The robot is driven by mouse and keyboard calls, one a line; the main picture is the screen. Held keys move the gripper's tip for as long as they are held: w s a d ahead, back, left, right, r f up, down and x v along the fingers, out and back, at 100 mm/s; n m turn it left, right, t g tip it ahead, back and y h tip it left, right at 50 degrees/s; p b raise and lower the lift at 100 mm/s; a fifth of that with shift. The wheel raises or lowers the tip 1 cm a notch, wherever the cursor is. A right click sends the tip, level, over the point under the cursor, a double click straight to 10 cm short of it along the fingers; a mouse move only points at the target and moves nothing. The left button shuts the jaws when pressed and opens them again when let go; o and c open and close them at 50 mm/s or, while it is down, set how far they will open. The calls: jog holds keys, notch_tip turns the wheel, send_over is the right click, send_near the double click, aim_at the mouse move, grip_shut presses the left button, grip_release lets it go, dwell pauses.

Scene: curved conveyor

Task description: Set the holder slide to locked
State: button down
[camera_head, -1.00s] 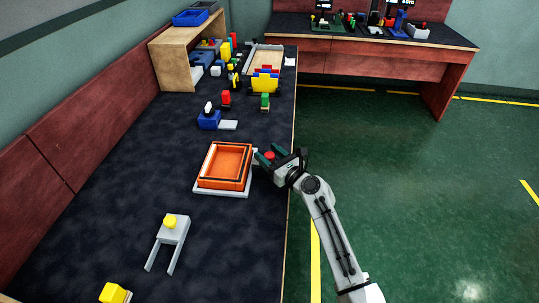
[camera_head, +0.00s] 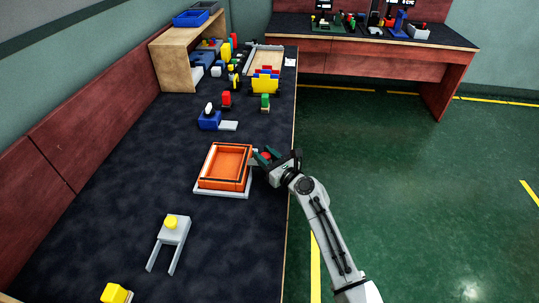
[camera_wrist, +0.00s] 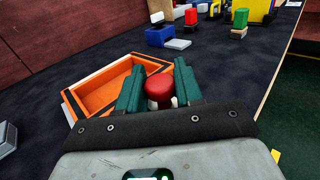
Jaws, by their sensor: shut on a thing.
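The holder is an orange tray (camera_head: 206,180) with raised walls on a light grey base plate (camera_head: 222,194), near the right edge of the long dark table. It also shows in the wrist view (camera_wrist: 95,75), partly hidden by a finger. A red knob with a pale lower part (camera_wrist: 159,88) stands beside the tray's right side; I take it to be the slide's knob. My gripper (camera_head: 264,157) is shut on this red knob, with its green fingers (camera_wrist: 160,88) on either side of it. The slide under the knob is hidden by my gripper.
A blue block with a white knob (camera_head: 209,120), a red-topped piece (camera_head: 226,98) and a green piece (camera_head: 265,101) stand farther back. A grey fork-shaped piece with a yellow knob (camera_head: 175,229) lies nearer. Table between these is clear.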

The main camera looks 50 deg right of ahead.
jog(key=shift+w+a+r, duration=0.3)
jog(key=shift+w+a, duration=0.35)
jog(key=shift+w, duration=0.25)
jog(key=c, duration=0.8)
grip_release()
jog(key=shift+f, duration=0.1)
jog(key=shift+s, duration=0.2)
jog(key=s, duration=0.3)
jog(key=s+a, duration=0.1)
jog(key=s, duration=0.6)
jog(key=shift+s+a, duration=0.15)
jog(key=shift+a, duration=0.05)
jog(key=shift+f, duration=0.1)
